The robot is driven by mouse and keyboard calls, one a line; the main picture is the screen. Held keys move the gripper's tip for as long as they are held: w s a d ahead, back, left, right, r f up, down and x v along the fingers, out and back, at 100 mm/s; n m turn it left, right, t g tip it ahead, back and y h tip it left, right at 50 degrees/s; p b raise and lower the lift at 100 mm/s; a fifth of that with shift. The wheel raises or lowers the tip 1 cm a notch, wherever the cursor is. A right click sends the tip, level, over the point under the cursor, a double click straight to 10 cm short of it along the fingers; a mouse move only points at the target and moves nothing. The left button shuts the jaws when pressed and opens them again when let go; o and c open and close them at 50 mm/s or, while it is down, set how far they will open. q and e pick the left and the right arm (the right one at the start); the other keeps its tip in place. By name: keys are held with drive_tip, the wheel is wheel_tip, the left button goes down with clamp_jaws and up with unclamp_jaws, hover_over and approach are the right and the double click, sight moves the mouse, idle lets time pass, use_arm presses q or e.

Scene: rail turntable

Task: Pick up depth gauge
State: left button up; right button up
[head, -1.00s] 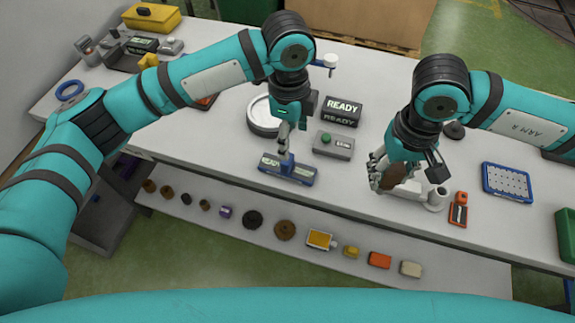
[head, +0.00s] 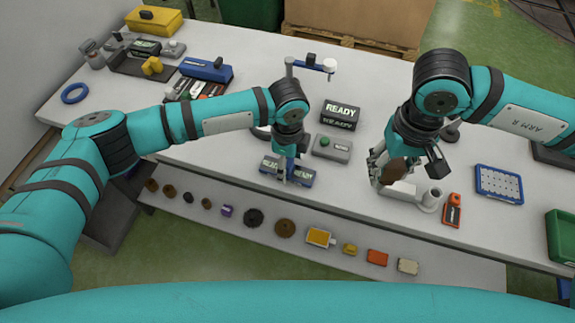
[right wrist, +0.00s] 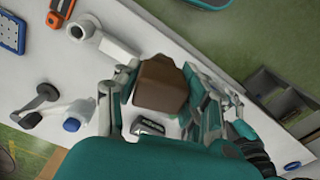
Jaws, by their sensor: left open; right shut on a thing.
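A blue device with a pale READY display (head: 303,177) lies at the front edge of the table; I cannot tell for sure that it is the depth gauge. My left gripper (head: 288,178) is open, with its fingers down at the middle of this device and hiding part of it. Whether they touch it is unclear. My right gripper (head: 383,178) is shut on a brown block (head: 393,169), above a white fixture (head: 402,190) near the front edge. The brown block also shows between the fingers in the right wrist view (right wrist: 160,85).
A grey box with a green button (head: 331,148) and a black READY sign (head: 341,113) stand behind the left gripper. An orange tool (head: 452,211) and a blue perforated tray (head: 499,184) lie to the right. A lower shelf (head: 300,225) holds several small parts.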

use_arm(q)
drive_tip(key=shift+f, duration=0.25)
clamp_jaws()
drive_tip(key=shift+r, duration=0.1)
idle(0.3)
